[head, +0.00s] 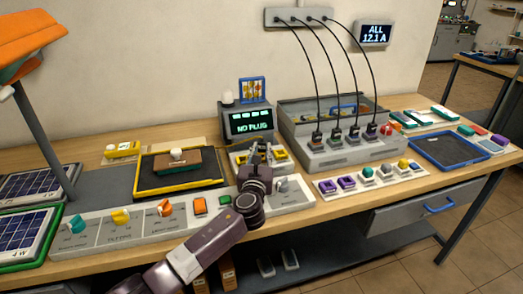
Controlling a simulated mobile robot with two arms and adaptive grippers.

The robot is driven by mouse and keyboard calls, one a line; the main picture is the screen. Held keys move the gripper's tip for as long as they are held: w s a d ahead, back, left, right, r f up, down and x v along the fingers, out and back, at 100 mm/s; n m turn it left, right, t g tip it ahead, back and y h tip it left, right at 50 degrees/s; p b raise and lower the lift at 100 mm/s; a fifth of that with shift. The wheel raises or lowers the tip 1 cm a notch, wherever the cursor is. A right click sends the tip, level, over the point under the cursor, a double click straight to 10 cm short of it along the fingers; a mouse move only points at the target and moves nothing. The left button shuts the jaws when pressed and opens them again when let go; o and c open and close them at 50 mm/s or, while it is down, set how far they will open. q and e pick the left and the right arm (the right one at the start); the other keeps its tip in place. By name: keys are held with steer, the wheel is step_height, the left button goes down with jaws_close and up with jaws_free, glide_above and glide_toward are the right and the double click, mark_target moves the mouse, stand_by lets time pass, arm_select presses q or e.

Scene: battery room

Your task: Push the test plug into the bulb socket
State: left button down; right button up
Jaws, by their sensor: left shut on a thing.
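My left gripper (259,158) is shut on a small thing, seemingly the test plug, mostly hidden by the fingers. It is over a small tray with yellow parts (281,156), in front of the tester (248,121), whose green screen reads "NO PLUG". A board with a white bulb-like knob (177,155), perhaps the bulb socket's board, lies on a yellow-edged black tray (152,187) left of the gripper. I cannot tell which part is the bulb socket, or whether the held thing touches anything. My right gripper is not in view.
A grey charger rack (339,153) with several black cables stands at the right. A long panel of coloured knobs (92,230) runs along the front edge. A strip of purple and coloured parts (370,181) and a blue-rimmed tray (449,151) lie further right.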

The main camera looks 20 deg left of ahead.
mark_target(262, 152)
arm_select(q)
steer(key=shift+f+b, duration=0.45)
steer(key=shift+f, duration=0.15)
steer(key=c, duration=2)
jaws_free()
steer(key=shift+s+d+p, duration=0.15)
steer(key=shift+s+p, duration=0.35)
steer(key=shift+s, duration=0.05)
steer(key=shift+s+d+p, duration=0.2)
steer(key=shift+s+p, duration=0.4)
steer(key=shift+s, duration=0.4)
steer(key=shift+s+d+p, duration=0.15)
steer(key=shift+s+p, duration=0.4)
steer(key=shift+s, duration=0.45)
steer(key=shift+s+d+p, duration=0.2)
steer(key=shift+s+p, duration=0.2)
steer(key=shift+s, duration=0.55)
steer(key=shift+s+d+p, duration=0.15)
steer(key=shift+s+p, duration=0.25)
steer(key=shift+s, duration=0.55)
steer(key=shift+s+d+p, duration=0.2)
steer(key=shift+s+p, duration=0.2)
steer(key=shift+s, duration=0.55)
